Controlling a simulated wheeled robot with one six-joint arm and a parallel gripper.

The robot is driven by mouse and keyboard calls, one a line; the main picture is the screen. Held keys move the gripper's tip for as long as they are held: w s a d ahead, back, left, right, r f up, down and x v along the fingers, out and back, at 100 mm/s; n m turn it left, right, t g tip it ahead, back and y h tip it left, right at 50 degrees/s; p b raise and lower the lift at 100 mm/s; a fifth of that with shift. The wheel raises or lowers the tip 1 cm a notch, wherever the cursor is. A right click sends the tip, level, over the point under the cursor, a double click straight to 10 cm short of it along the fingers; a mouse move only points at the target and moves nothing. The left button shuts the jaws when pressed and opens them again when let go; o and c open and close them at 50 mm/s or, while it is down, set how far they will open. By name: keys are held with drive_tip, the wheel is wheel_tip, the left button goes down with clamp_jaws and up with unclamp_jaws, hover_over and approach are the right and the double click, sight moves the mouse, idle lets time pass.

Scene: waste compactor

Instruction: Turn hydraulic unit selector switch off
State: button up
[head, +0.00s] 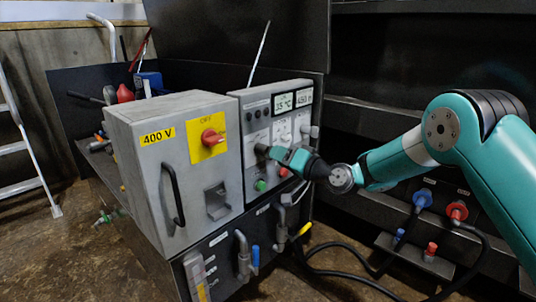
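A light grey control panel (247,118) faces me, with two small displays at its top right and a row of selector switches below. One white selector switch (283,132) shows near the panel's middle.
Left of the panel stands a grey cabinet (140,190) with a red rotary switch (211,138) on a yellow plate and a black handle (174,190). A green button (261,185) sits under my gripper. Pipes and valves (243,258) line the lower front. Black hoses (350,275) lie at lower right.

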sight(268, 150)
drive_tip(key=shift+b+x, duration=0.3)
drive_tip(key=shift+x, duration=2.35)
drive_tip(key=c, duration=0.6)
drive_tip(key=shift+o, duration=0.2)
drive_tip(key=shift+f, duration=0.1)
drive_tip(key=n+b, duration=0.3)
drive_tip(key=n, duration=0.1)
drive_tip(key=shift+f+b, duration=0.1)
drive_tip(key=shift+b, duration=0.25)
drive_tip(key=n+b, duration=0.3)
drive_tip(key=n, duration=0.1)
drive_tip(key=shift+n, duration=0.3)
drive_tip(key=shift+d, duration=0.1)
